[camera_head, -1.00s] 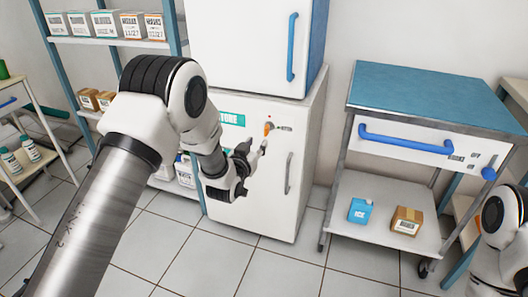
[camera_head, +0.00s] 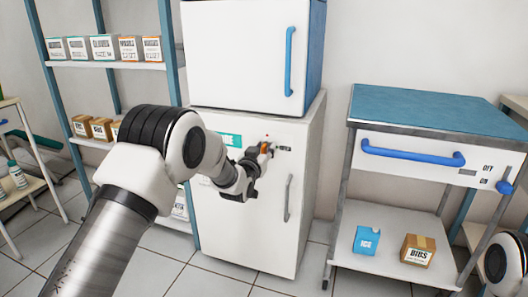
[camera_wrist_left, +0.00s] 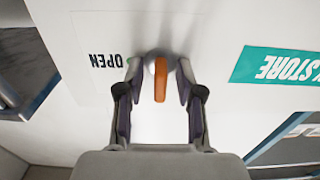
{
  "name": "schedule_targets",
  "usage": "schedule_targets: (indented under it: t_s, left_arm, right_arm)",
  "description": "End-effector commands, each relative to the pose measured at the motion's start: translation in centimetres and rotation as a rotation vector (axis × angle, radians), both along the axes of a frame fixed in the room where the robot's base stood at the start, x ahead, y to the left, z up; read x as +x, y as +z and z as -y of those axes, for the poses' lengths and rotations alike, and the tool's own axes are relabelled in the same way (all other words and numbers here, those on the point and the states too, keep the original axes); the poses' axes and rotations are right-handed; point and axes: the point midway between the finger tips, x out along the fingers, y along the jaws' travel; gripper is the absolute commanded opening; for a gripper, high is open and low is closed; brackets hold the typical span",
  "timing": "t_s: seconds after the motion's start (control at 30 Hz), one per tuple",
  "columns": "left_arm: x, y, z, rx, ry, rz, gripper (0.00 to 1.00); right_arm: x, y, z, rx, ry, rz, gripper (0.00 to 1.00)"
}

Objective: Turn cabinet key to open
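The orange cabinet key (camera_head: 264,147) sits on the upper front of the white cabinet (camera_head: 244,222). My left gripper (camera_head: 266,154) is at the key in the head view. In the left wrist view its fingers (camera_wrist_left: 158,78) stand apart, one on each side of the key, with small visible gaps. Whether a fingertip touches the lock cannot be told. My right gripper is out of view.
The cabinet has a grey vertical handle (camera_head: 287,198), and a white unit with a blue handle (camera_head: 290,62) stands on top. A blue-topped cart (camera_head: 430,108) is to the right. A shelf of boxes (camera_head: 104,64) is at left. Floor shows between cabinet and cart.

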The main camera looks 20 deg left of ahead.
Motion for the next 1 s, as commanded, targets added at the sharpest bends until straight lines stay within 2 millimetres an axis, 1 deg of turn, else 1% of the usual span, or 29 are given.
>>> schedule_targets:
  t_s: [0.03, 0.07, 0.1, 0.13, 0.17, 0.47, 0.67, 0.87, 1.0]
  left_arm:
    - [0.0, 0.0, 0.0, 0.0, 0.0, 0.0, 0.36]
    - [0.0, 0.0, 0.0, 0.0, 0.0, 0.0, 0.29]
    - [0.0, 0.0, 0.0, 0.0, 0.0, 0.0, 0.15]
    - [0.0, 0.0, 0.0, 0.0, 0.0, 0.0, 0.05]
    - [0.0, 0.0, 0.0, 0.0, 0.0, 0.0, 0.0]
    - [0.0, 0.0, 0.0, 0.004, 0.0, 0.0, 0.0]
    - [-0.1, 0.1, 0.0, 0.045, 0.0, 0.002, 0.0]
    - [-0.1, 0.1, 0.1, 0.147, 0.0, 0.004, 0.0]
    - [-0.1, 0.2, 0.1, 0.256, -0.001, 0.007, 0.0]
  right_arm:
    - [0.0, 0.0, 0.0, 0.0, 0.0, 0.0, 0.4]
    - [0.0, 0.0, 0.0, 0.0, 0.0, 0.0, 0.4]
    - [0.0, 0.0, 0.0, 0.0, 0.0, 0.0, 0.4]
    - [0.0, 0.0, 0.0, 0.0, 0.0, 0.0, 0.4]
    - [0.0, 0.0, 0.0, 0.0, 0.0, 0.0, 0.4]
    - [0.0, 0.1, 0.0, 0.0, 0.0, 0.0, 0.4]
    - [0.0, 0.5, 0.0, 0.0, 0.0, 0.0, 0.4]
    - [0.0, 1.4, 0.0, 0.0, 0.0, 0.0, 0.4]
    - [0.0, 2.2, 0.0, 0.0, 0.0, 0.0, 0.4]
